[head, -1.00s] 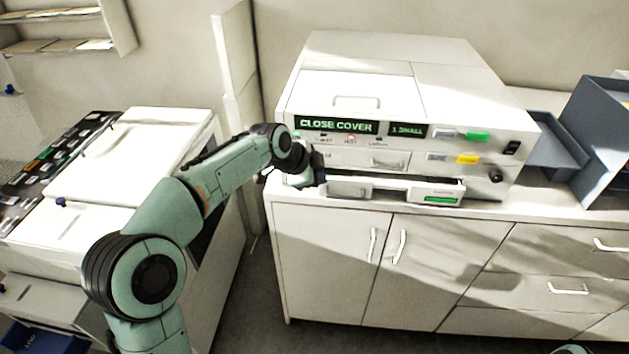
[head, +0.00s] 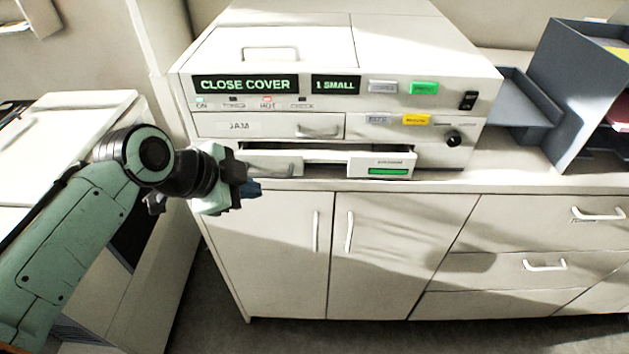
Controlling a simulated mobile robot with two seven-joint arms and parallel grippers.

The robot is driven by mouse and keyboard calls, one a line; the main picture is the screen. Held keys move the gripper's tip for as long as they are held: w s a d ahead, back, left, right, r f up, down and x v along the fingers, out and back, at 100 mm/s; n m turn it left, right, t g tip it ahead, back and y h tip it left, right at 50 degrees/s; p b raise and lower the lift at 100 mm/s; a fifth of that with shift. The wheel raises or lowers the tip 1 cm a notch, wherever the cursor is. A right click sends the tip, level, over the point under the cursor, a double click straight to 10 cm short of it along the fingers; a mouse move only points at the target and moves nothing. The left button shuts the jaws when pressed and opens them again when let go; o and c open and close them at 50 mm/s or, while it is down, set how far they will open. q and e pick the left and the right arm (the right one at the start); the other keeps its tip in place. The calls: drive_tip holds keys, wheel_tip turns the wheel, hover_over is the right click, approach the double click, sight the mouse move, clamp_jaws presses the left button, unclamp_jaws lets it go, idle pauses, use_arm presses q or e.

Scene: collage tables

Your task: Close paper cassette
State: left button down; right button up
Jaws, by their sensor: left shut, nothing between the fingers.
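The white copier (head: 345,45) stands on the cabinet, with green "CLOSE COVER" and "1 SMALL" displays. Its paper cassette (head: 345,165) is the low drawer under the JAM panel. The cassette's front stands out from the body, and a dark gap shows behind its top edge. A green strip marks the right part of its front. My left gripper (head: 252,188) is shut and empty at the cassette's front left corner. It covers part of that corner, and I cannot tell whether it touches. My right gripper is out of view.
The copier's top cover (head: 270,52) looks flat. The cabinet (head: 270,235) below has doors and drawers with protruding handles. Grey trays (head: 515,100) stand to the right on the countertop. Another white machine (head: 60,150) stands at the left, behind my left arm. Floor shows below the cabinet.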

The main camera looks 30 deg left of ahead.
sight(280, 165)
use_arm(q)
drive_tip(key=w+a+f, duration=0.1)
drive_tip(key=w+f, duration=0.6)
drive_tip(key=w, duration=0.2)
drive_tip(key=shift+a+p, duration=0.3)
drive_tip(key=shift+w, duration=0.15)
drive_tip(key=w, duration=0.1)
drive_tip(key=w+a+p, duration=0.1)
drive_tip(key=w+a, duration=0.1)
drive_tip(key=w, duration=0.1)
drive_tip(key=shift+a+r, duration=0.15)
drive_tip(key=shift+a, duration=0.1)
drive_tip(key=shift+s, duration=0.1)
